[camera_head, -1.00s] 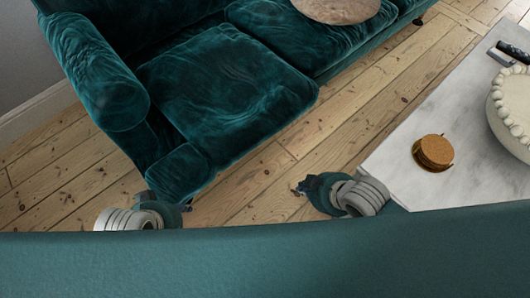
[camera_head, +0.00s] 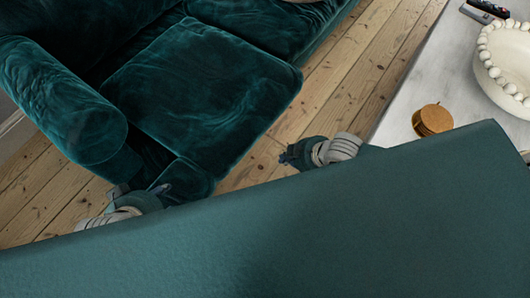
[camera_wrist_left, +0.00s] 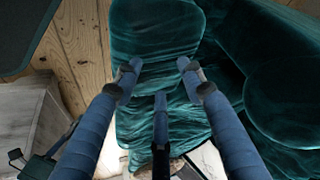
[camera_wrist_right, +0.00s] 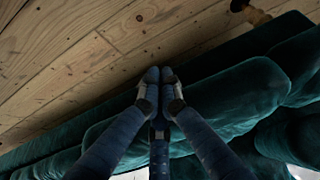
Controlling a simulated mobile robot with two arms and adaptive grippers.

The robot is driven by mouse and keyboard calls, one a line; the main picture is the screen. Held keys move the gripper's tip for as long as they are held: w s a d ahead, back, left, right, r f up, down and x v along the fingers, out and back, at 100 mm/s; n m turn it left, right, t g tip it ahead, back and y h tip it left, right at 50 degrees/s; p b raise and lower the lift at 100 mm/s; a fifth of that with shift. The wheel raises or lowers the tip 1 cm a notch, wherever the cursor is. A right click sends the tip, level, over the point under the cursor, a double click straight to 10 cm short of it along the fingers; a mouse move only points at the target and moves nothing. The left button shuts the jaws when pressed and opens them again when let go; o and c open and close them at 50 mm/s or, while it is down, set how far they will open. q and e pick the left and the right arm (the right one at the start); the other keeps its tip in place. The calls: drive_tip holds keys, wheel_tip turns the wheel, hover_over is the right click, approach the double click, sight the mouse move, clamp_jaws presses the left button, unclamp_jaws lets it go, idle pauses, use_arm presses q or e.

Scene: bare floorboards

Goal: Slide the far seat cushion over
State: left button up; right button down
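The dark green velvet sofa has two seat cushions in the head view. The far seat cushion (camera_head: 268,24) is at the top, partly cut off by the frame edge. The nearer seat cushion (camera_head: 200,95) lies beside it, towards the sofa arm. My left gripper (camera_head: 165,189) is low by the sofa's front corner; in the left wrist view its fingers (camera_wrist_left: 158,66) are spread apart with nothing between them, over green velvet. My right gripper (camera_head: 286,157) is over the floor between sofa and table; in the right wrist view its fingertips (camera_wrist_right: 159,75) are together and empty.
A pale marble table (camera_head: 415,85) stands at the right, with a round brown coaster stack (camera_head: 433,119), a white beaded bowl (camera_head: 508,70) and remotes (camera_head: 478,15) on it. A strip of bare floorboards (camera_head: 340,85) lies between sofa and table. The sofa arm (camera_head: 65,105) is at the left.

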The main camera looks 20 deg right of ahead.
use_arm(q)
drive_tip(key=w+r+t, duration=0.1)
drive_tip(key=w, duration=0.1)
drive_tip(key=w+d+r+t, duration=0.1)
drive_tip(key=w, duration=0.1)
drive_tip(key=w+d+r+t+h+b, duration=0.1)
drive_tip(key=w, duration=0.1)
drive_tip(key=shift+w+r, duration=0.1)
drive_tip(key=shift+w, duration=0.25)
drive_tip(key=w+d+r+t+h+b, duration=0.1)
drive_tip(key=w+r+t, duration=0.3)
drive_tip(key=r, duration=0.4)
drive_tip(key=w+d+r+t+h+b, duration=0.1)
drive_tip(key=w+d+r+t+b, duration=0.1)
drive_tip(key=w+r+t, duration=0.3)
wheel_tip(320, 180, up, 4)
drive_tip(key=shift+d+m+h, duration=0.4)
drive_tip(key=shift+d, duration=0.45)
use_arm(e)
drive_tip(key=w+a+f, duration=0.4)
drive_tip(key=w+f, duration=0.2)
drive_tip(key=shift+a, duration=0.4)
use_arm(q)
drive_tip(key=shift+w, duration=0.1)
use_arm(e)
drive_tip(key=shift+w, duration=0.1)
